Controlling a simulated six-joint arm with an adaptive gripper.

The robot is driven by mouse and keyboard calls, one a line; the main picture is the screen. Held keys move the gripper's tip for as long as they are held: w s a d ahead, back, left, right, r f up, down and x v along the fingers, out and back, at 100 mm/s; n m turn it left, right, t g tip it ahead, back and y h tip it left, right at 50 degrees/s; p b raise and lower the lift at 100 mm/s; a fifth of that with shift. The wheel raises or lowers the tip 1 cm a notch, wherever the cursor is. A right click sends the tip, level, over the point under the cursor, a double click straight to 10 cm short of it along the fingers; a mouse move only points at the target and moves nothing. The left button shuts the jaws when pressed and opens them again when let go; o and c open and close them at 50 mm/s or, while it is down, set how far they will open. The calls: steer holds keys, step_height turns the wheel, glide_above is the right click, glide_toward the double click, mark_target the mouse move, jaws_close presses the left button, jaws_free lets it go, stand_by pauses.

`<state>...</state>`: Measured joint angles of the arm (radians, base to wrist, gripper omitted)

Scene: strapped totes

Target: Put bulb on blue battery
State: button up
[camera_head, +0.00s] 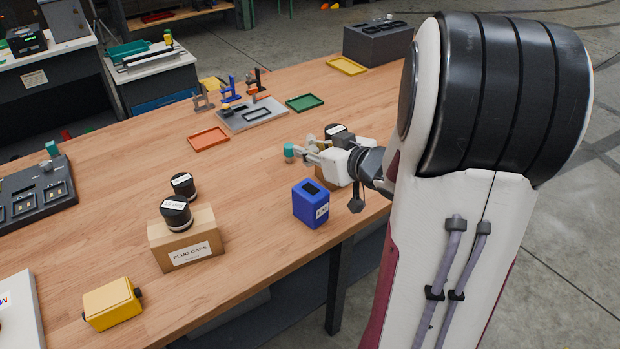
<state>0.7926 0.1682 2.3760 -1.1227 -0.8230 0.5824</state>
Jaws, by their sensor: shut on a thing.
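The blue battery (309,208) is a blue box standing upright near the table's front edge, with a dark recess on top and a white label on its side. My gripper (298,153) is beyond it and slightly left, pointing left. It is shut on a small teal piece at its tip, which appears to be the bulb (289,151). The bulb is above the table and apart from the battery. Its far side and base are hard to make out.
A cardboard box labelled plug caps (187,243) bears a black jar (176,214), with another jar (183,185) behind. A yellow box (112,304) lies at front left. Orange (208,139) and green (305,103) trays lie farther back. Another cardboard box is partly hidden behind my gripper.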

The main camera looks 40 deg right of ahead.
mark_target(310, 163)
steer(key=shift+f, duration=1.9)
steer(key=shift+f, duration=2.1)
steer(key=shift+f, duration=0.1)
steer(key=o, duration=1)
steer(key=shift+o, duration=0.2)
steer(key=shift+s+r, duration=0.4)
steer(key=shift+s, duration=0.2)
steer(key=v, duration=0.6)
